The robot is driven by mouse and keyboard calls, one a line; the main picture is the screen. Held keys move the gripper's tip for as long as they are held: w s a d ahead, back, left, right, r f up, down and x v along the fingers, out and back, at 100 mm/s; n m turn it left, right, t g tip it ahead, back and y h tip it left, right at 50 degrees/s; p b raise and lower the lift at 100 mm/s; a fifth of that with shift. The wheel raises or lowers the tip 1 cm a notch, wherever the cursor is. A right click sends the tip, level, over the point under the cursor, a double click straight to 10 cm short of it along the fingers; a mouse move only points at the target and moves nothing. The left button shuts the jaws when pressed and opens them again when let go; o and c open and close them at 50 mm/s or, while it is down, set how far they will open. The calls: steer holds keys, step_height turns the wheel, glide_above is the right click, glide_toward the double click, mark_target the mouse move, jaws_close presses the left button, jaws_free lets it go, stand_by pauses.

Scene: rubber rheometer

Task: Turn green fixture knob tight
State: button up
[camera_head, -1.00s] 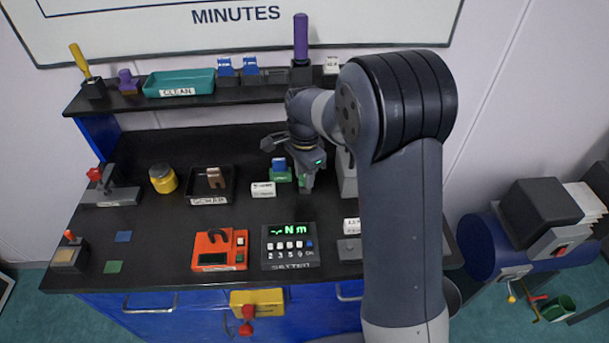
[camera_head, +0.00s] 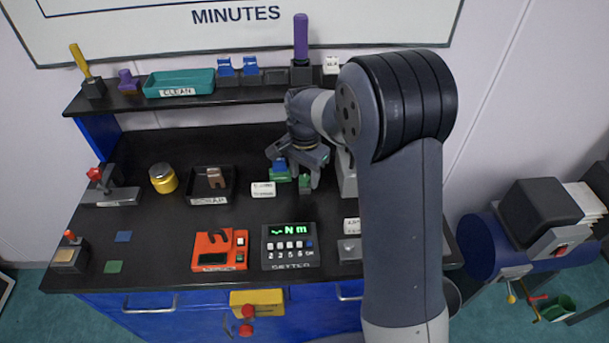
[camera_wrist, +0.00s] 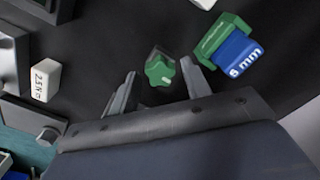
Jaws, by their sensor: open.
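The green knob (camera_wrist: 160,70), lobed with a pale mark on top, shows between my gripper's two fingers in the wrist view. It also shows as a small dark green piece (camera_head: 305,184) below my gripper in the head view. My gripper (camera_head: 298,168) is open, with its fingers pointing down over the bench. In the wrist view one finger is on each side of the knob, with gaps showing. How far the fingertips reach down its sides is unclear.
A white label block (camera_head: 263,189) and a torque setter with a lit "Nm" display (camera_head: 289,245) stand nearby on the black bench. An orange device (camera_head: 219,250) is left of the setter. A grey post (camera_head: 346,175) stands just right of my gripper.

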steer(key=n, duration=0.6)
steer(key=shift+n, duration=0.3)
steer(key=n, duration=0.7)
steer(key=shift+n, duration=0.4)
steer(key=shift+c, duration=0.3)
steer(key=c, duration=0.8)
steer(key=m, duration=0.4)
steer(key=shift+m, duration=0.4)
